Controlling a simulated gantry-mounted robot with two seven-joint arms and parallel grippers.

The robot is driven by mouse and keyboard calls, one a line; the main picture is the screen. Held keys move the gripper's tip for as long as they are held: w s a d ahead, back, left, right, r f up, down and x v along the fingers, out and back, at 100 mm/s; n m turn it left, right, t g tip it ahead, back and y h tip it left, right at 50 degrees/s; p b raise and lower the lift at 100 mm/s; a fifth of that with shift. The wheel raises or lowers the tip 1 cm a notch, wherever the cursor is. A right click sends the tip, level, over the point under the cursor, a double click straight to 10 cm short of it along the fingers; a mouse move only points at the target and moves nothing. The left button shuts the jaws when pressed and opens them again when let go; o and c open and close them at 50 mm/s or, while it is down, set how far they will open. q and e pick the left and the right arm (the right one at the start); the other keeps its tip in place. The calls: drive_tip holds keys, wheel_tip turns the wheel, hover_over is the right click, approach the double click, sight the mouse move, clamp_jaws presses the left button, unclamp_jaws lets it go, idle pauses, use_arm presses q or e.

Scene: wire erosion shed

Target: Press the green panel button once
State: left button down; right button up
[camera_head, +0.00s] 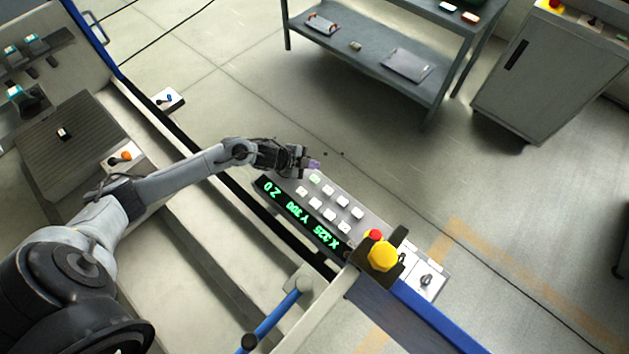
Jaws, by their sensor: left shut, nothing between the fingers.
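The control panel (278,189) carries a dark display with green digits (297,214) and several pale buttons. The green panel button (314,179) is the pale green one at the panel's upper end. My left gripper (313,164) is shut and empty, with its purplish fingertips just above the green button in the picture. I cannot tell from this view how high the tips are over the panel; no contact shows. My right gripper is not in view.
A red button (374,236) and a large yellow knob (382,256) stand at the panel's lower right end. A blue-handled lever (276,322) rises below the display. A grey shelf table (375,75) and a cabinet (545,75) stand behind, with open floor between.

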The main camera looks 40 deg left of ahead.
sight(312, 180)
use_arm(q)
wheel_tip(312, 180, down, 4)
drive_tip(key=b, duration=0.3)
drive_tip(key=shift+f+b, duration=0.65)
drive_tip(key=shift+f, duration=0.3)
idle(0.9)
drive_tip(key=shift+f, duration=0.4)
idle(0.4)
drive_tip(key=shift+f+b, duration=0.35)
drive_tip(key=shift+f, duration=0.05)
idle(0.5)
idle(0.4)
drive_tip(key=shift+r+p, duration=0.75)
drive_tip(key=shift+p, duration=0.1)
drive_tip(key=shift+r, duration=0.1)
